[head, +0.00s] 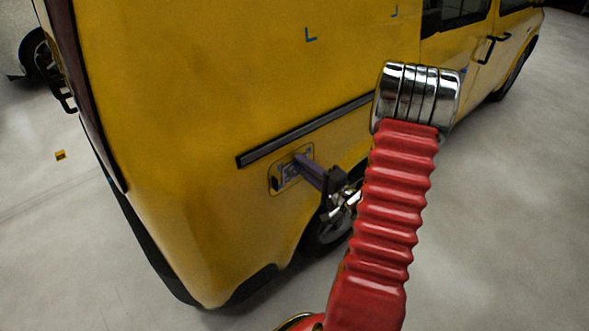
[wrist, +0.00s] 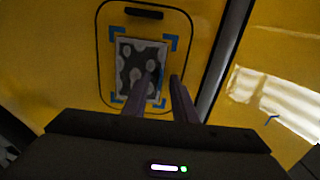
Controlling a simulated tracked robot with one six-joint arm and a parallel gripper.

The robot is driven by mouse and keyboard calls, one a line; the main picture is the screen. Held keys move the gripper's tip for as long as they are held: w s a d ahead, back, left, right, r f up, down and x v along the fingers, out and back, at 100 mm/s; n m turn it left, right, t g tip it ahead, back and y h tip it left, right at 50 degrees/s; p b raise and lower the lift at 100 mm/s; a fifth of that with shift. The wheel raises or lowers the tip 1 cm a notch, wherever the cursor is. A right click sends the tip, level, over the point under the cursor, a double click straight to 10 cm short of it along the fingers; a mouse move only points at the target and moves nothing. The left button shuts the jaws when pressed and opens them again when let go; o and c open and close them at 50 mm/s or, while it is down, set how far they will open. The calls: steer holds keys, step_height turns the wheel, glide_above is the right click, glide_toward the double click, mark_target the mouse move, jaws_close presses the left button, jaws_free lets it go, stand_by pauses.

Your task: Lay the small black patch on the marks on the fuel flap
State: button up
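The fuel flap (wrist: 106,62) is a rounded panel on the yellow van side, with blue corner marks (wrist: 172,42) on it. The small patch (wrist: 128,62), black with pale grey blotches and a light edge, lies against the flap inside the marks and looks flat. A slim gap shows between it and the top right mark. My gripper (wrist: 166,76) is open, fingers apart, with the left finger in front of the patch's right part and the right finger beside it. Contact cannot be told. In the head view my gripper (head: 302,160) reaches the flap (head: 274,184).
A dark trim strip (head: 305,132) runs along the van (head: 200,170) just above the flap. The rear wheel (head: 322,238) is below. More blue corner marks (head: 310,36) sit higher on the panel. A small yellow object (head: 60,155) lies on the open floor at left.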

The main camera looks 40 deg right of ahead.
steer(key=s, duration=1.3)
steer(key=shift+s+d, duration=0.2)
steer(key=shift+s, duration=0.1)
steer(key=shift+f, duration=0.1)
